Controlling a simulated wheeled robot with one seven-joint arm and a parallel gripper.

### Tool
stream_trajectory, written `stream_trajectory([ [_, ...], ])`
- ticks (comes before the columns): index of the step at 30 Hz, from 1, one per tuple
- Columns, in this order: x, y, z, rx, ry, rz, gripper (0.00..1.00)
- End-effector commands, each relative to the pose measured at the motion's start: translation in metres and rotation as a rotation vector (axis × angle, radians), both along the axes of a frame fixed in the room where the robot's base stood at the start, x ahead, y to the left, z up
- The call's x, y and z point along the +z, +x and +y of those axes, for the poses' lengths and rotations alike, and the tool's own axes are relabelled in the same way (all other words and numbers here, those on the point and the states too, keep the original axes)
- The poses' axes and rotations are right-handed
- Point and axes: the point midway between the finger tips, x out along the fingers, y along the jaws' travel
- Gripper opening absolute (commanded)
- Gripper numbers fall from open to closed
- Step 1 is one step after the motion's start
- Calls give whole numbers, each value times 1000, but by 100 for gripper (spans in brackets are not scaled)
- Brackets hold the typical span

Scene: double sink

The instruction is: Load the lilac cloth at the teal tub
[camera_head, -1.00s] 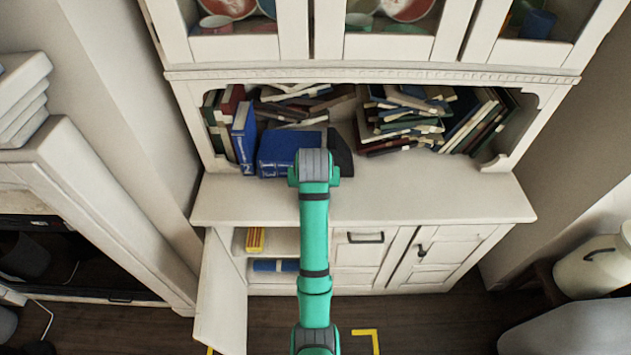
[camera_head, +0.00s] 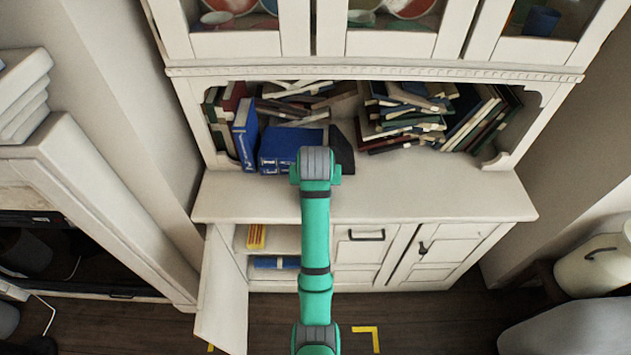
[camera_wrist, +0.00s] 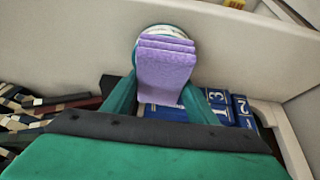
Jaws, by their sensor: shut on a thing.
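The lilac cloth (camera_wrist: 168,68) is a folded, layered strip in the wrist view. My gripper (camera_wrist: 163,82) is shut on it, with one green finger on each side. Just beyond the cloth's far end is a round thing with a teal rim and pale inside, which looks like the teal tub (camera_wrist: 139,34). The cloth overlaps it in the picture and covers most of it. I cannot tell whether they touch. In the head view my own arm hides the fingers, the cloth and the tub.
Blue books (camera_head: 282,148) stand on the cabinet's counter (camera_head: 430,190), left of my arm. Piled books (camera_head: 410,115) fill the niche's right side. The lower left cabinet door (camera_head: 222,295) hangs open. The counter's right part is clear.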

Motion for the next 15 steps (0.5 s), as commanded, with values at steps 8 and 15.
stream_trajectory([
  [8,-3,0,0,0,0,1,35],
  [15,-6,0,0,0,0,1,35],
])
